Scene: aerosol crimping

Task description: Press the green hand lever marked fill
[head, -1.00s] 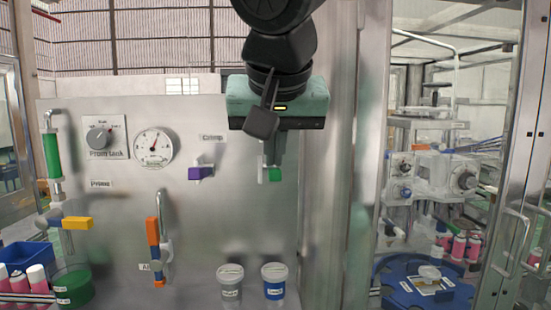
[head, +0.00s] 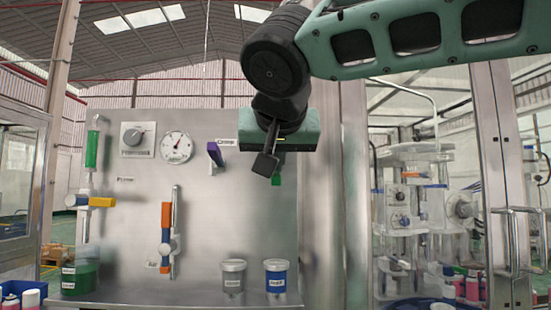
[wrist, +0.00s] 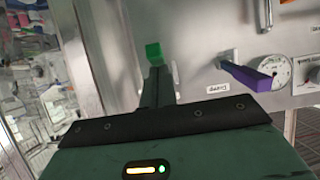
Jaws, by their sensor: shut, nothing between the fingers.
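The green hand lever (head: 277,180) is on the right of the steel panel. Only a small green part shows below my gripper in the head view; any fill label is hidden or unreadable. In the wrist view its green block end (wrist: 153,50) stands just beyond my fingertips. My gripper (head: 276,170) is in front of the panel, fingers shut and empty, pointing at the lever. In the wrist view the closed fingers (wrist: 155,80) overlap the lever's lower edge in the picture; I cannot tell whether they touch it.
A purple lever (head: 215,153) beside a Crimp label is left of my gripper. A gauge (head: 177,147), a knob (head: 133,137), a yellow handle (head: 101,202) and an orange-blue handle (head: 166,222) are farther left. White (head: 233,280) and blue (head: 275,280) tubs stand below.

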